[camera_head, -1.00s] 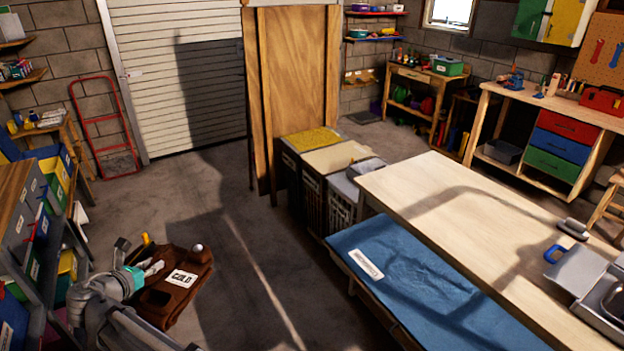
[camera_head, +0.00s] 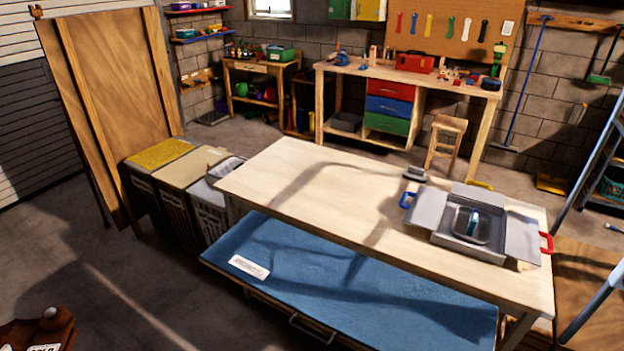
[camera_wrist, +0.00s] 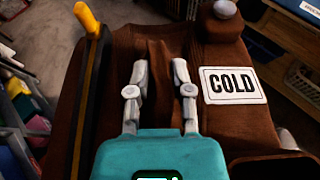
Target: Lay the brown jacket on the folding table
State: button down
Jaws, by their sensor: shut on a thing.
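The brown jacket (camera_wrist: 225,130) hangs in my gripper (camera_wrist: 160,72) in the wrist view. The fingers are shut on its brown cloth, and a white label reading COLD lies to their right. Part of the jacket (camera_head: 38,330) shows at the lower left corner of the head view, where the gripper is out of frame. The long, light wood folding table (camera_head: 300,190) stands in the middle of the head view, well to the right of the jacket. Its left and middle top is bare.
An open grey box (camera_head: 485,235) and a small grey item (camera_head: 415,174) occupy the table's right part. A blue-topped low surface (camera_head: 330,275) lies along its near side. Hampers (camera_head: 180,175) stand at its left end. Floor (camera_head: 120,280) is clear between the jacket and hampers.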

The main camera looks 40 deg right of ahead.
aim_at(44, 310)
jog(key=shift+m+g+h, duration=0.4)
jog(key=shift+m+h, duration=0.1)
jog(key=w+d, duration=0.8)
jog(key=shift+d, duration=0.35)
jog(key=w+d+m+g+h, duration=0.1)
jog(key=w+d, duration=0.4)
jog(key=d, duration=0.7)
jog(key=w+d+m+g+h, duration=0.1)
jog(key=w+d, duration=0.4)
jog(key=d, duration=0.6)
jog(key=w+d+m+g+h, duration=0.15)
jog(key=w+d, duration=0.25)
jog(key=d, duration=0.8)
jog(key=s+d+m+g+h, duration=0.1)
jog(key=s+d, duration=0.2)
jog(key=d, duration=1.3)
jog(key=s+d+m+g, duration=0.1)
jog(key=s+d+m, duration=0.1)
jog(key=d, duration=1.4)
jog(key=s+d+m+g+h, duration=0.1)
jog(key=s+d, duration=0.3)
jog(key=d, duration=1.2)
jog(key=shift+s+d+r+h+p, duration=0.25)
jog(key=shift+d+r+h+p, duration=0.1)
jog(key=shift+m, duration=0.25)
